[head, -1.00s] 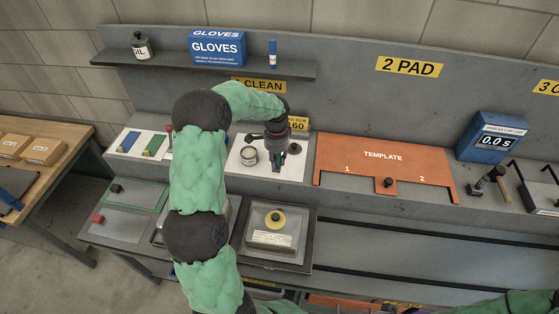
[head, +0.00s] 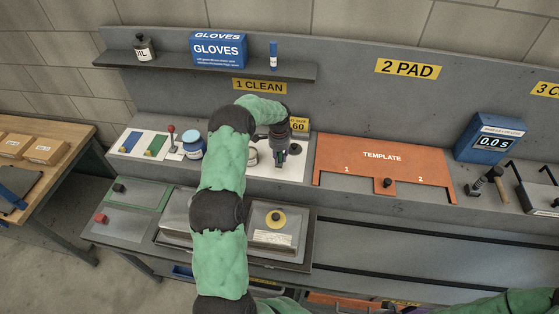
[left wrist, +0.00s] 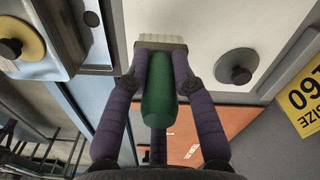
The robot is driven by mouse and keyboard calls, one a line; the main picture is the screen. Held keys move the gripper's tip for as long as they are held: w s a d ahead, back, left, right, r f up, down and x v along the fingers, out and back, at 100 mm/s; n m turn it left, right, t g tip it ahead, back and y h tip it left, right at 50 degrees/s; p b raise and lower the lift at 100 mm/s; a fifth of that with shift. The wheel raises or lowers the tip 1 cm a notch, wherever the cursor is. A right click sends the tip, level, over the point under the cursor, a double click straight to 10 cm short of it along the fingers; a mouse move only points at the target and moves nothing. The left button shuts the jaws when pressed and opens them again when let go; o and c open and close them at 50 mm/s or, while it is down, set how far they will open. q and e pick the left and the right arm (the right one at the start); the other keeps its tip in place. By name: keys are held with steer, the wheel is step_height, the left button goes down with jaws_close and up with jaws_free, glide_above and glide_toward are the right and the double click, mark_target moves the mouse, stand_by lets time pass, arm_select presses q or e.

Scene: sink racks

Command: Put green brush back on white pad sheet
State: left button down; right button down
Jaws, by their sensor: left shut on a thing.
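My left gripper (head: 279,157) is over the white sheet (head: 291,171) on the grey bench, left of the orange template. In the left wrist view the gripper (left wrist: 160,72) is shut on the green handle of the brush (left wrist: 158,95). The brush's pale bristle end points to the top of that view, against the white sheet (left wrist: 215,22). I cannot tell whether the bristles touch it. The brush is hardly visible in the head view. My right gripper is out of view.
The orange template (head: 385,165) lies to the right.

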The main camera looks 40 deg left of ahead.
arm_select(q)
step_height(320, 180, down, 2)
steer(key=shift+f+p, duration=0.15)
steer(key=shift+p, duration=0.15)
steer(key=shift+f, duration=0.2)
steer(key=c, duration=1)
jaws_free()
steer(key=shift+c, duration=0.2)
